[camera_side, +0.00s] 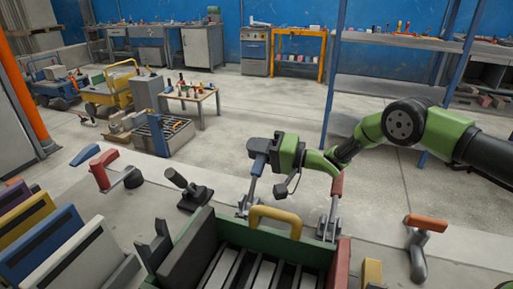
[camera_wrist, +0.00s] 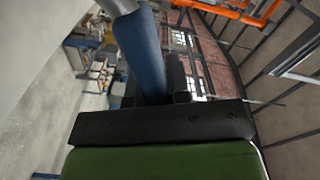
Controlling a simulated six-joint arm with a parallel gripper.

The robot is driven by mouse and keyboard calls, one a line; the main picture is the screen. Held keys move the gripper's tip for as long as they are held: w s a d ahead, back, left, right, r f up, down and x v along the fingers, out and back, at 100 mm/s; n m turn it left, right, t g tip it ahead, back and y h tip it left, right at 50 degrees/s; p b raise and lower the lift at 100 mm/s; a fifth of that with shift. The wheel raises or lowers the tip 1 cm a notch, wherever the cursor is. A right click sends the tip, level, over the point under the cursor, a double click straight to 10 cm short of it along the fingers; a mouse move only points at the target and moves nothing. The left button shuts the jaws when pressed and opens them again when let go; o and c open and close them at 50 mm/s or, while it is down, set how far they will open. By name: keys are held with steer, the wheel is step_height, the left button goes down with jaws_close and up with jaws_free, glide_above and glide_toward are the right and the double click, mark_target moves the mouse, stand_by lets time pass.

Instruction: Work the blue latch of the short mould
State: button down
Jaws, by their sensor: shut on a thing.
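The blue latch handle (camera_side: 259,147) stands roughly upright on a grey metal lever above the far edge of the green-walled mould (camera_side: 222,228). My gripper (camera_side: 272,150) is at the top of this handle and shut on it. In the wrist view the blue handle (camera_wrist: 143,55) runs up between the dark jaws (camera_wrist: 160,98) of my gripper; the jaws partly hide its lower part. A latch with a red handle (camera_side: 337,185) stands to the right on the same side of the mould. The mould holds grey slats, and a yellow handle (camera_side: 275,213) arches over its far wall.
More levers stand around: a red one (camera_side: 102,168) and a black one (camera_side: 187,190) at left, an orange one (camera_side: 426,223) at right. Coloured panels (camera_side: 45,245) stand at the left front.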

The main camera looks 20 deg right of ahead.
steer(key=shift+a, duration=0.1)
steer(key=c, duration=1.1)
jaws_free()
steer(key=shift+v, duration=3.8)
